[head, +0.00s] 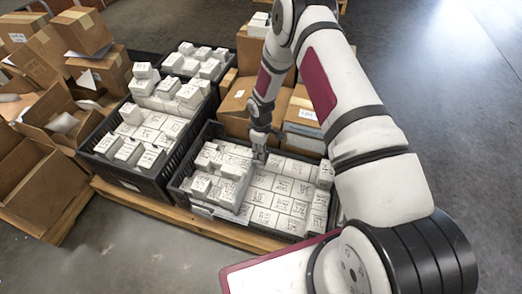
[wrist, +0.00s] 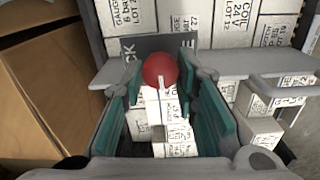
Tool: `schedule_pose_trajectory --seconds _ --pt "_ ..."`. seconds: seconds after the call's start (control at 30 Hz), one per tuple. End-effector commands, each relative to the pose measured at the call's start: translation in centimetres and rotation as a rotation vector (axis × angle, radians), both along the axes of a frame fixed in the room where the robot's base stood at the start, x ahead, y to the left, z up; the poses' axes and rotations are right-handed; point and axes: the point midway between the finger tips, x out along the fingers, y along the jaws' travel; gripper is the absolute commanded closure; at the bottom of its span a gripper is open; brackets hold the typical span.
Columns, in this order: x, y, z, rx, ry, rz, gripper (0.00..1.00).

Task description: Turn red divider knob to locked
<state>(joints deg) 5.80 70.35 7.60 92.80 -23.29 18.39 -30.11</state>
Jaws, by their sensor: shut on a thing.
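The red knob (wrist: 160,70) is a round ball in the wrist view, between the fingertips of my gripper (wrist: 161,84). My gripper, with teal inner pads, is shut on it. Behind the knob stands a dark grey plate (wrist: 146,46) with white letters, partly hidden by the knob and fingers; only "CK" and an "E" can be read. A light grey divider bar (wrist: 245,64) runs across at knob height. In the head view my gripper (head: 259,154) reaches down into the front right black crate (head: 178,184); the knob is hidden there.
The crate holds many white labelled boxes (head: 262,198). Another black crate (head: 152,188) of white boxes stands to its left, on a wooden pallet (head: 229,232). Brown cartons (head: 234,101) stand close behind my gripper. Open grey floor (head: 440,90) lies to the right.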

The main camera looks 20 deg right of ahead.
Motion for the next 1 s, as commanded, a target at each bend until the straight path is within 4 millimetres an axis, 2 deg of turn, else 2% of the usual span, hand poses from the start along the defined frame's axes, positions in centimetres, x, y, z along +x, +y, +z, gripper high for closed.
schedule_pose_trajectory --seconds 1.0 --pt "0.00 0.08 -0.04 0.001 0.001 -0.932 1.00"
